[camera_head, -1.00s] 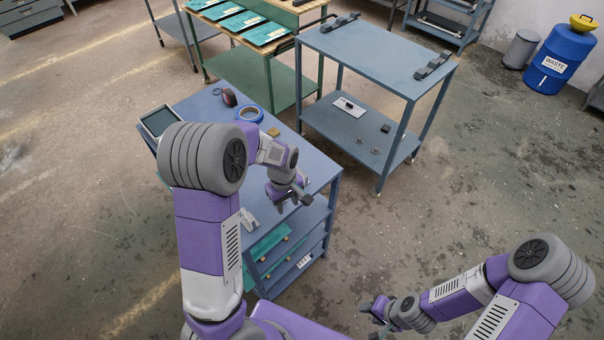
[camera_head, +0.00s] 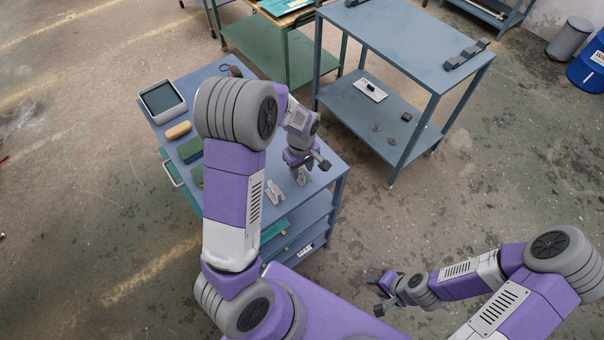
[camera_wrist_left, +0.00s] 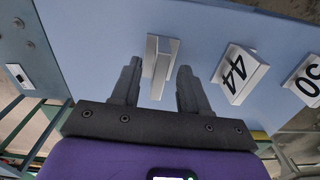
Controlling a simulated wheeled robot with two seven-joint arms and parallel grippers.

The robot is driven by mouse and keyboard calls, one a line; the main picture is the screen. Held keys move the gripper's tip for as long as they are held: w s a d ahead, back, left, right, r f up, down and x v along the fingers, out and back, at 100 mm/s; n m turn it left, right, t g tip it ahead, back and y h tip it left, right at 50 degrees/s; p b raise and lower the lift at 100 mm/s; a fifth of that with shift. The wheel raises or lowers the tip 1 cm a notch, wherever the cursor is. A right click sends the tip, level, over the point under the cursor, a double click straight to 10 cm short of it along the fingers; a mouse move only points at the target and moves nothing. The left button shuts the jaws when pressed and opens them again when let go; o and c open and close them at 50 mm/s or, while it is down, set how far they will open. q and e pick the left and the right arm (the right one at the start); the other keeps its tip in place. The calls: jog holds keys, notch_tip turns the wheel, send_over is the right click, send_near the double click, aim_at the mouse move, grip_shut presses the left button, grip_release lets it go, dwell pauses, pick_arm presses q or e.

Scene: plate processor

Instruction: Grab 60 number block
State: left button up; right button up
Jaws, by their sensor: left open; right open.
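My left gripper (camera_head: 304,168) is open above the right part of the blue cart top, beside a small white block (camera_head: 299,176). In the left wrist view, its fingers (camera_wrist_left: 160,72) lie on either side of a white block (camera_wrist_left: 158,56), whose number is hidden. To its right is a block marked 44 (camera_wrist_left: 237,72). At the right edge is a partly cut-off block (camera_wrist_left: 308,82) whose number reads like 50 or 60; I cannot tell which. Another white block (camera_head: 274,192) lies on the cart in the head view. My right gripper (camera_head: 380,293) is open and empty above the floor.
The cart top (camera_head: 325,174) also holds a dark-screened device (camera_head: 162,100), a tan object (camera_head: 178,130) and a green block (camera_head: 190,149). A blue-grey two-shelf table (camera_head: 400,45) stands close behind on the right.

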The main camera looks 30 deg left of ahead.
pick_arm(q)
jog(key=shift+f, duration=0.95)
jog(key=shift+c, duration=0.3)
grip_shut()
jog(key=shift+w+r, duration=0.1)
